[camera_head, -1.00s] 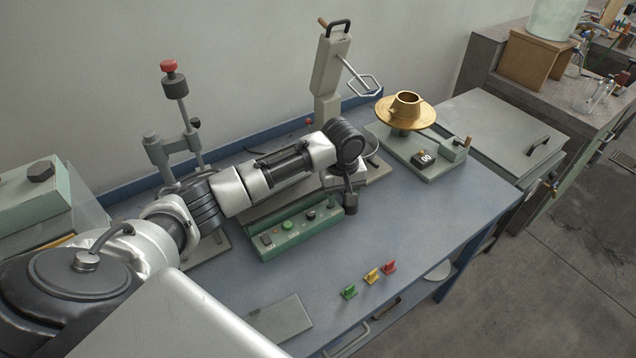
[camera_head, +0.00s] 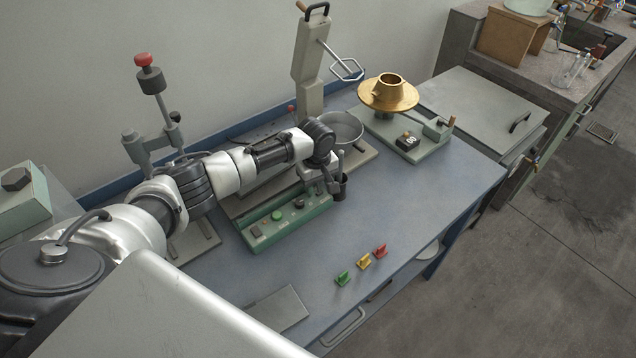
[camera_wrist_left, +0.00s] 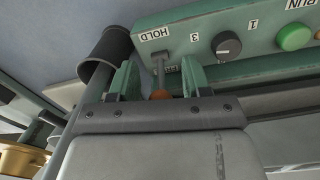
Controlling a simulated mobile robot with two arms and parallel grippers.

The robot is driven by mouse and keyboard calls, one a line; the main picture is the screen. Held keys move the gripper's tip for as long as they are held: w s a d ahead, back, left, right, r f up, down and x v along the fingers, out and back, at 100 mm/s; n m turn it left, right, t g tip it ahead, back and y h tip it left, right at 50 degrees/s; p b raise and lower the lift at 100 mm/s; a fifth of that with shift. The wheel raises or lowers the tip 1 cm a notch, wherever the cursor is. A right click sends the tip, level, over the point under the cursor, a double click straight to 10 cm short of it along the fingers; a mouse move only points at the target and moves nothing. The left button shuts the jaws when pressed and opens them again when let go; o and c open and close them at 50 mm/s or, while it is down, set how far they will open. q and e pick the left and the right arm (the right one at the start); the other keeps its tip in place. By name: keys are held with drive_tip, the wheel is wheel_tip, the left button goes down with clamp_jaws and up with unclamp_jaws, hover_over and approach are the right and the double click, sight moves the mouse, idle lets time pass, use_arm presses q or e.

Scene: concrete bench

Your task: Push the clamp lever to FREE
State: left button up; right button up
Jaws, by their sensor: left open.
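The clamp lever (camera_wrist_left: 159,75) shows in the left wrist view as a short grey stem with an orange-brown knob, at the end of the green control panel (camera_wrist_left: 215,25). A HOLD label (camera_wrist_left: 153,34) is beside its base; a second small label (camera_wrist_left: 170,70) is partly covered and hard to read. My left gripper (camera_wrist_left: 160,82) is open, with a green finger on each side of the lever; I cannot tell whether either touches it. In the head view my left gripper (camera_head: 322,180) is at the right end of the panel (camera_head: 290,219), and the lever is not distinguishable there.
A black cylinder (camera_wrist_left: 106,48) is close beside one finger; it also shows in the head view (camera_head: 341,187). A brass flanged part (camera_head: 388,94) sits on a stand to the right. Green, yellow and red tags (camera_head: 364,261) stand near the front edge. The blue bench between is clear.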

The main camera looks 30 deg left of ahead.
use_arm(q)
drive_tip(key=shift+f, duration=0.1)
use_arm(e)
drive_tip(key=shift+d, duration=0.1)
use_arm(q)
clamp_jaws()
drive_tip(key=shift+w+a+g+h, duration=0.1)
drive_tip(key=shift+a+g+h, duration=0.15)
drive_tip(key=shift+h, duration=0.45)
use_arm(e)
drive_tip(key=shift+w+d+r, duration=0.1)
drive_tip(key=shift+d+r, duration=0.05)
drive_tip(key=shift+d, duration=0.2)
use_arm(q)
unclamp_jaws()
use_arm(e)
drive_tip(key=shift+a, duration=0.1)
use_arm(q)
wheel_tip(320, 180, up, 11)
drive_tip(key=a, duration=0.1)
drive_tip(key=shift+a+f+b, duration=0.15)
drive_tip(key=shift+a+b, duration=0.05)
drive_tip(key=shift+b, duration=0.1)
use_arm(e)
drive_tip(key=shift+f, duration=0.4)
